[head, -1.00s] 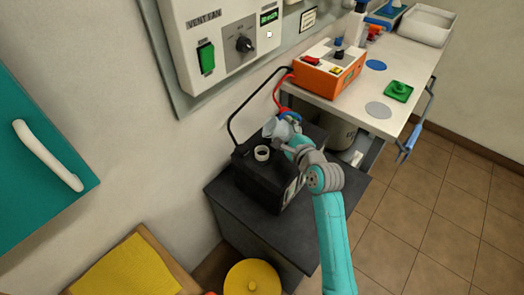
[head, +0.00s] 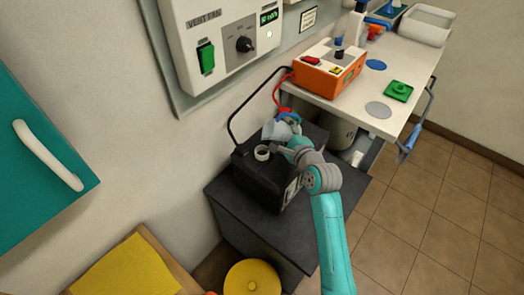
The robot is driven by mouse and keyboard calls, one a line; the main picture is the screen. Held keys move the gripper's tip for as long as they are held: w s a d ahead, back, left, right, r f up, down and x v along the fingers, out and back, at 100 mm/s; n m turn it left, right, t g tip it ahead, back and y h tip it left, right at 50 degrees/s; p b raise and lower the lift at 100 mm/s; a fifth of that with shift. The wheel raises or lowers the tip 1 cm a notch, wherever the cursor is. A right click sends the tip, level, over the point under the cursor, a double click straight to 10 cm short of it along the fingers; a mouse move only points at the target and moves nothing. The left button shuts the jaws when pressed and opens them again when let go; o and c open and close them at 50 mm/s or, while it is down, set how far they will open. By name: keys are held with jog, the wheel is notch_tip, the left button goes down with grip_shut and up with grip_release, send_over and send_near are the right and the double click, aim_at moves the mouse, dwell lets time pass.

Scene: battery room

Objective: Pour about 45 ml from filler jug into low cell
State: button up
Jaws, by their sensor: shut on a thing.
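The black battery (head: 262,190) sits on a dark stand. Its raised white-rimmed cell opening (head: 262,153) is on top and looks like the low cell. My gripper (head: 284,142) is shut on the grey filler jug (head: 276,131), just above the battery and to the upper right of the opening. The jug looks tilted towards the opening. Its contents and any stream of liquid cannot be made out. My gripper's fingers are small and partly hidden by the wrist.
An orange charger (head: 328,68) stands on the white bench (head: 345,112), its red and black cables running to the battery. A green cap-like piece (head: 398,91) lies on the bench. A wall panel (head: 225,45) rises behind. A yellow round lid (head: 252,277) is low in front.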

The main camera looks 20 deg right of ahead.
jog(key=shift+d, duration=0.3)
jog(key=shift+d, duration=0.25)
jog(key=shift+d, duration=0.2)
dwell(0.3)
jog(key=shift+f+n+h, duration=0.25)
jog(key=shift+n+h, duration=0.05)
jog(key=shift+n, duration=0.4)
dwell(1.5)
jog(key=shift+d+r+m, duration=0.3)
jog(key=shift+r+m, duration=0.15)
jog(key=shift+m, duration=0.55)
jog(key=shift+a+r+m+t+y, duration=0.15)
jog(key=shift+r+m+y, duration=0.25)
jog(key=shift+m, duration=0.5)
jog(key=shift+r+m+t+y, duration=0.2)
jog(key=shift+m+y, duration=0.3)
jog(key=shift+m, duration=0.4)
